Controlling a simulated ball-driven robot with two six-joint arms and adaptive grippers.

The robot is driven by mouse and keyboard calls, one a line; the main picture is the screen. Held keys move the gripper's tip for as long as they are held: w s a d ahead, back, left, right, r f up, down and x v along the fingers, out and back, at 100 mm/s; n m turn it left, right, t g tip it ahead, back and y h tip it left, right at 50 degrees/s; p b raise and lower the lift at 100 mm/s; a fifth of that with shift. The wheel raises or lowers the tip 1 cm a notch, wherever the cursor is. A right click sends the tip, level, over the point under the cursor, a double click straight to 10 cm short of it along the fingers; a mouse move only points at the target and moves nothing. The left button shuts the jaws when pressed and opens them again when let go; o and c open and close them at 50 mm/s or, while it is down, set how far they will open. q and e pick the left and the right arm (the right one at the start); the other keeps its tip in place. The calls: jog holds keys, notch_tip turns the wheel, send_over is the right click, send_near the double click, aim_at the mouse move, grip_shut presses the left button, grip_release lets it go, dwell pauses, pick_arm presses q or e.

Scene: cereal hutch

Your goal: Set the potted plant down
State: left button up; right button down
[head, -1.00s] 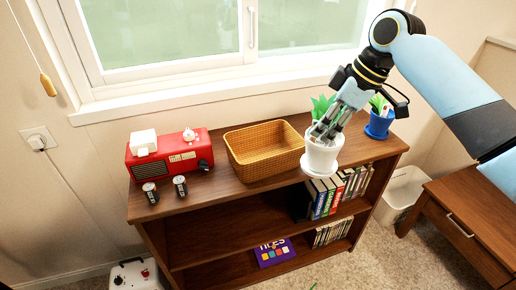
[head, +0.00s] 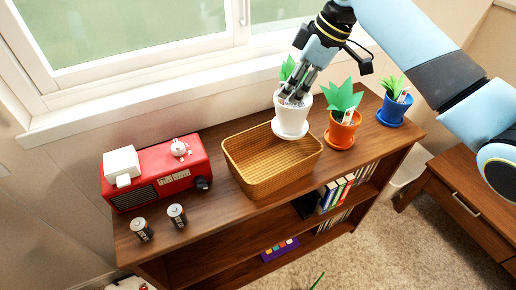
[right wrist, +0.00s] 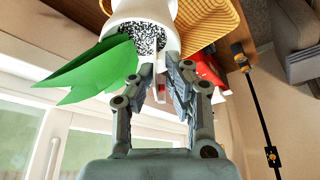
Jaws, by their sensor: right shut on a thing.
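My left gripper is not in view.
An orange potted plant (head: 342,130) and a blue potted plant (head: 394,108) stand on the right of the shelf top (head: 225,215). The window sill runs behind.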

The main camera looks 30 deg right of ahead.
jog(key=s+a+f+p, duration=0.1)
jog(key=a+f+p, duration=0.1)
jog(key=a+f, duration=0.8)
jog(key=shift+s+a, duration=0.2)
jog(key=shift+a, duration=0.1)
jog(key=shift+f, duration=0.2)
jog(key=c, duration=1.3)
grip_release()
jog(key=shift+c, duration=0.2)
jog(key=v, duration=1.2)
